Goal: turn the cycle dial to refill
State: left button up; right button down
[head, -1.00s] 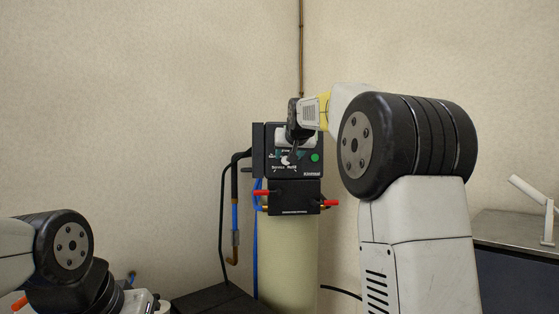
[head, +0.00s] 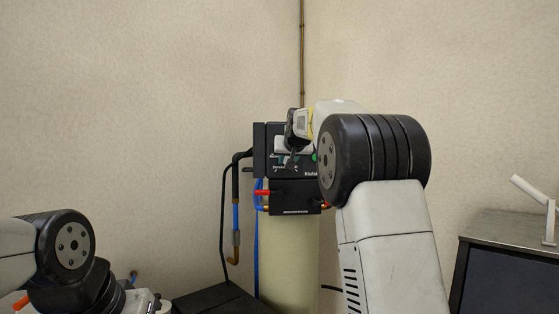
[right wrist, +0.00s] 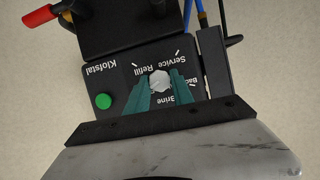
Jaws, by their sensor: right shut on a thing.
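The cycle dial (right wrist: 158,81) is a pale knob on the black control panel (right wrist: 118,75), which appears upside down in the right wrist view. The labels Service, Refill, Brine and a partly covered one starting "Ba" surround it. My right gripper (right wrist: 159,88) has its two teal fingers on either side of the dial, shut on it. I cannot tell which label the dial points to. In the head view the control panel (head: 264,165) is partly hidden behind my right gripper (head: 284,157) and arm. My left gripper is out of view; only its arm shows at lower left.
A green button (right wrist: 103,101) sits beside the dial. Below the panel are a black valve box (head: 295,197) with red handles and a cream tank (head: 290,255). Blue and black hoses (head: 237,215) hang at left. A grey cabinet (head: 510,230) stands at right.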

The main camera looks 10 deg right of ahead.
jog(key=shift+d+m, duration=0.1)
jog(key=shift+m, duration=0.2)
jog(key=shift+d+f+m+t+y, duration=0.1)
jog(key=shift+m+t+y, duration=0.2)
jog(key=shift+m+y, duration=0.95)
jog(key=shift+d+f+m+t+y, duration=0.1)
jog(key=shift+m+t+y, duration=0.35)
jog(key=shift+m, duration=1.35)
jog(key=shift+d+f+m+t+y, duration=0.1)
jog(key=shift+m+t+y, duration=0.05)
jog(key=shift+m+y, duration=1.2)
jog(key=shift+a+m+h, duration=0.15)
jog(key=shift+m+h, duration=0.1)
jog(key=shift+m, duration=0.05)
jog(key=c, duration=1.1)
grip_release()
jog(key=shift+s, duration=0.1)
